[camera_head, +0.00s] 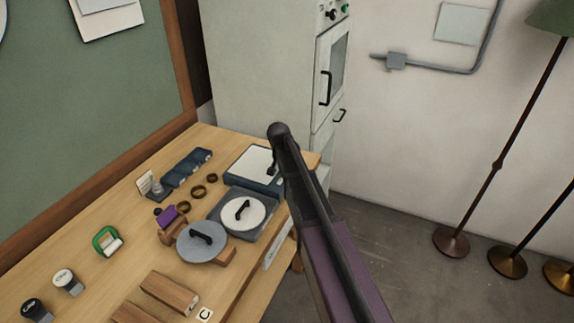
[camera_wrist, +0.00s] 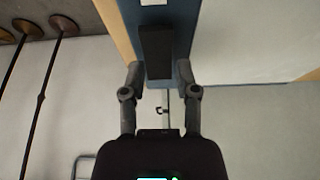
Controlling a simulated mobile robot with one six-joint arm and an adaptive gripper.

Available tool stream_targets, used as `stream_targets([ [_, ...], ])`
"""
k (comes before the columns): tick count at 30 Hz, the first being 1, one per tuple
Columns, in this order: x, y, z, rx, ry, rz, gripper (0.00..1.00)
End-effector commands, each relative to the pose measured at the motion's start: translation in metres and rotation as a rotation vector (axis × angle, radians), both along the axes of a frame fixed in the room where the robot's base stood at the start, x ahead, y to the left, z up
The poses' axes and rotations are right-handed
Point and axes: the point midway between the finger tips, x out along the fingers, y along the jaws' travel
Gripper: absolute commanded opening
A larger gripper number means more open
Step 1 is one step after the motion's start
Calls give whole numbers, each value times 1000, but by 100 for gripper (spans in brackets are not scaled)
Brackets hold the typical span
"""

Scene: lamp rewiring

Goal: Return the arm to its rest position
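My gripper (camera_wrist: 159,72) shows in the wrist view with its two grey fingers spread apart. A dark block-like part (camera_wrist: 155,50) on a blue surface (camera_wrist: 183,25) lies just beyond and between the fingertips. I see a gap by the right finger; contact on the left side is unclear. In the head view my arm, with a purple link, rises over the right edge of the workbench (camera_head: 140,190). My fingers cannot be clearly made out there.
A white-topped blue box (camera_head: 250,163) stands at the bench's far right corner. Two round lids with black handles, a grey one (camera_head: 203,252) and a white one (camera_head: 240,222), are in front of it. A tall cabinet (camera_head: 255,70) stands behind. Floor lamps (camera_head: 452,240) stand right.

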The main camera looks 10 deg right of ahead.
Motion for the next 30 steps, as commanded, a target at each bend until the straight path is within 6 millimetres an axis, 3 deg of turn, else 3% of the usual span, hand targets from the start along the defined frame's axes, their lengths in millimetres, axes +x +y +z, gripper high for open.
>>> stream_targets([
  [2, 0, 0, 0, 0, 0, 0, 69],
  [20, 0, -1, 4, -1, 1, 0, 69],
  [30, 0, -1, 39, -1, 1, 0, 69],
])
